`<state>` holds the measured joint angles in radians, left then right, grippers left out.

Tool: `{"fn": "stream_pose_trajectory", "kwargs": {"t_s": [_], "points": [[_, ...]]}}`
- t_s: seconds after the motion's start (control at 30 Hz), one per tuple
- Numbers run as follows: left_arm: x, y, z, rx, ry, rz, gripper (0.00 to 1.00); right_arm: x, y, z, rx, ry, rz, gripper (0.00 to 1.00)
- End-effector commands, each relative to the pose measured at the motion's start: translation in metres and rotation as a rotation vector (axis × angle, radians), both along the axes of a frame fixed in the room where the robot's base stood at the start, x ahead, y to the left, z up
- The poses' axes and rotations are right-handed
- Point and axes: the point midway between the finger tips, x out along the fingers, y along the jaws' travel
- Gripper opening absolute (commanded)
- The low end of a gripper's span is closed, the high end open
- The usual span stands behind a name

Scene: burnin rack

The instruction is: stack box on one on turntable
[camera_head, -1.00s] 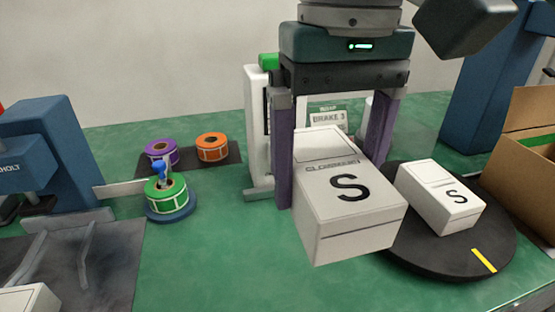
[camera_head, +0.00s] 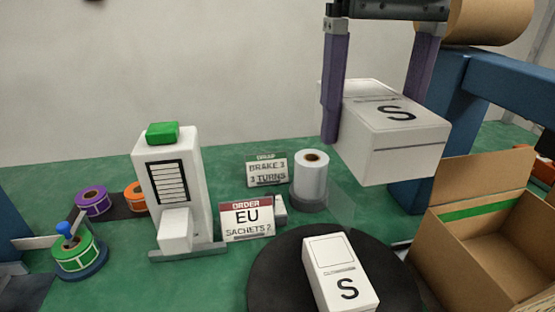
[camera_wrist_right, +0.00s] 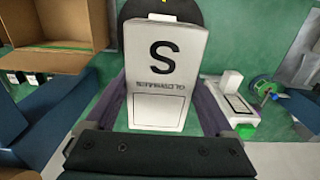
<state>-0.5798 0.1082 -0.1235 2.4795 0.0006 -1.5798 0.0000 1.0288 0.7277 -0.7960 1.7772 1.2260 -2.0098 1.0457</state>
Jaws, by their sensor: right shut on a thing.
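My right gripper (camera_head: 378,90) is shut on a white box marked S (camera_head: 392,135), one finger on each side, and holds it in the air up and to the right of the turntable in the head view. The held box also fills the middle of the right wrist view (camera_wrist_right: 160,70). A second white box marked S (camera_head: 338,275) lies on the black turntable (camera_head: 275,275), at the bottom of the head view. In the wrist view the held box hides most of the turntable. My left gripper is not in view.
An open cardboard carton (camera_head: 480,250) stands right of the turntable. A white label machine (camera_head: 172,185) and label rolls (camera_head: 92,202) stand left.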

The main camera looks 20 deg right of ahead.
Motion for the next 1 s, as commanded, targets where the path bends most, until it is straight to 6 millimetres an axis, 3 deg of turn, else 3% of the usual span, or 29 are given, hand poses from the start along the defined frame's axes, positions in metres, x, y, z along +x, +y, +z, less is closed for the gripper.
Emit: {"fn": "stream_pose_trajectory", "kwargs": {"t_s": [0.13, 0.5, 1.0], "points": [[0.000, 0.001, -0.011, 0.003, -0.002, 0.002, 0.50, -0.001, -0.002, -0.024, 0.001, 0.004, -0.004, 0.23], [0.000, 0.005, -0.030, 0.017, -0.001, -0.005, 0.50, -0.002, -0.003, -0.127, -0.001, 0.004, -0.005, 0.23], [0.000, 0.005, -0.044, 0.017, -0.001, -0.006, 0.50, -0.001, -0.003, -0.194, -0.001, 0.001, -0.004, 0.23]]}}
